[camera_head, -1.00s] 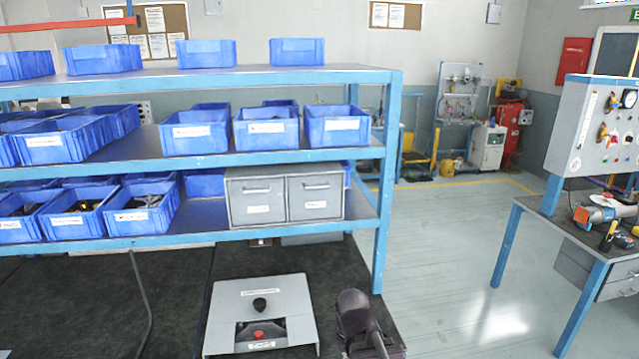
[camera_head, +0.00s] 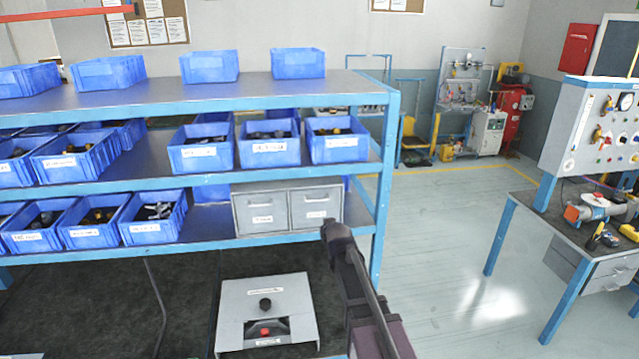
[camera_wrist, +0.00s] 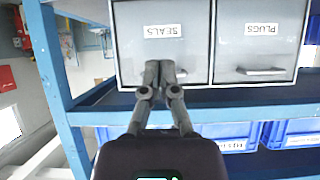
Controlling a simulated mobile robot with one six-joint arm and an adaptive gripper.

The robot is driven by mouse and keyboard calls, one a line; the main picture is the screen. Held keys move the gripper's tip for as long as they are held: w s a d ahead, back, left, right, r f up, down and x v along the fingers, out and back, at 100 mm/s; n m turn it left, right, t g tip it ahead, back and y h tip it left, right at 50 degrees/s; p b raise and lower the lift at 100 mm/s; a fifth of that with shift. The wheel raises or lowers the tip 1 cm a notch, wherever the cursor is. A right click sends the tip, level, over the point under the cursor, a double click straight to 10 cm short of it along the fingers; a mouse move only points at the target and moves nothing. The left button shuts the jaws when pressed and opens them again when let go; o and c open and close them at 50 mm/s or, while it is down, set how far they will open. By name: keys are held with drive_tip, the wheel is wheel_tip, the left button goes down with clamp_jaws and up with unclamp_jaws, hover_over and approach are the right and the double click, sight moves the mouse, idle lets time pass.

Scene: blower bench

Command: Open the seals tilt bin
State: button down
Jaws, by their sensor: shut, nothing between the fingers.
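The seals tilt bin is the right one of two grey bins, its front (camera_head: 304,213) closed flush in the head view. The wrist view is upside down and shows its SEALS label on the bin front (camera_wrist: 137,48). My gripper (camera_wrist: 160,68) is shut and empty, its fingertips over the handle side of the seals front and mostly hiding the handle. I cannot tell whether they touch it. In the head view my gripper (camera_head: 332,229) is at the lower right of the bin front.
The plugs bin (camera_head: 260,217) is closed beside it; it also shows in the wrist view (camera_wrist: 257,50). Blue bins (camera_head: 153,231) fill the shelves. A blue rack post (camera_head: 383,190) stands close on the right. A grey box with a black knob (camera_head: 237,300) is on the bench below.

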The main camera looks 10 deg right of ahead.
sight(318, 194)
drive_tip(key=w+r+t+p, duration=0.2)
drive_tip(key=w+r, duration=0.2)
drive_tip(key=r, duration=0.3)
drive_tip(key=shift+w+t, duration=0.4)
drive_tip(key=shift+w, duration=0.1)
drive_tip(key=shift+b+x, duration=1.45)
drive_tip(key=shift+x, duration=3.45)
drive_tip(key=shift+d, duration=0.1)
